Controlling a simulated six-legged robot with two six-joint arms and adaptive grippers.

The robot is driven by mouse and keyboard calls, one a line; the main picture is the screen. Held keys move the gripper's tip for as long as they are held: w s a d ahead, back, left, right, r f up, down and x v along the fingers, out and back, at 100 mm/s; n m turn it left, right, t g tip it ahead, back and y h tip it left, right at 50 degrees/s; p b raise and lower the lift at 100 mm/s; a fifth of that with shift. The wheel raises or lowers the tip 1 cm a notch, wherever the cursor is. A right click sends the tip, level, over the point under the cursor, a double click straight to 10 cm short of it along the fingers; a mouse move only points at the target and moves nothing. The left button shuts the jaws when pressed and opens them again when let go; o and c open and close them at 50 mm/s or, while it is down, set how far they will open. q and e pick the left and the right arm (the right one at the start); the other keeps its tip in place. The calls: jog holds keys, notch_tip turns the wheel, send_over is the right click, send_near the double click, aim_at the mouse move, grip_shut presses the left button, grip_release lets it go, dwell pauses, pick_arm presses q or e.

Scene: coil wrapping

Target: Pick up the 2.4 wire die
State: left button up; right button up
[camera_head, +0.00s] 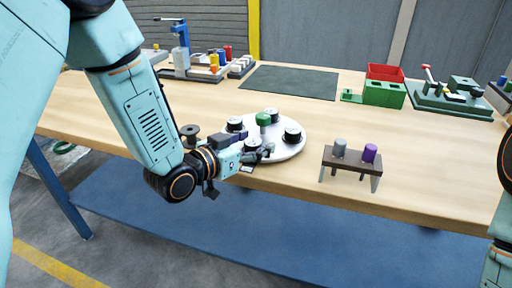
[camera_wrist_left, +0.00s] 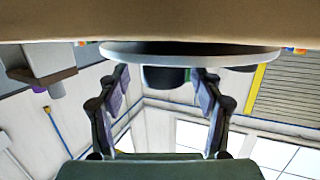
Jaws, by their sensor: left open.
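A round white tray (camera_head: 289,152) on the workbench holds several short black dies with pale tops around a green knob (camera_head: 263,118). One black die (camera_head: 293,134) stands at its right side and another (camera_head: 235,124) at its left. No size marking is readable, so I cannot tell which die is the 2.4. My left gripper (camera_head: 266,153) is open at the tray's front edge, close to a front die (camera_head: 252,144). The left wrist view looks upside down; there a dark cylinder (camera_wrist_left: 164,78) shows between the open fingers (camera_wrist_left: 160,90), under the tray rim (camera_wrist_left: 240,58).
A small brown stand (camera_head: 345,164) with a grey and a purple cylinder is to the right. A dark spool (camera_head: 190,131) stands left of the tray. A green mat (camera_head: 290,82), red and green bins (camera_head: 384,92) and fixtures line the back. Bench between tray and stand is clear.

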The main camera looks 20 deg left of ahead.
pick_arm(q)
jog(key=shift+w+a+f, duration=0.1)
jog(key=shift+w+a, duration=0.2)
jog(key=shift+a, duration=0.05)
jog(key=shift+d, duration=0.45)
jog(key=shift+c, duration=0.7)
jog(key=shift+a, duration=0.35)
jog(key=c, duration=0.6)
jog(key=shift+d, duration=0.3)
jog(key=c, duration=0.5)
jog(key=shift+a, duration=0.2)
grip_shut()
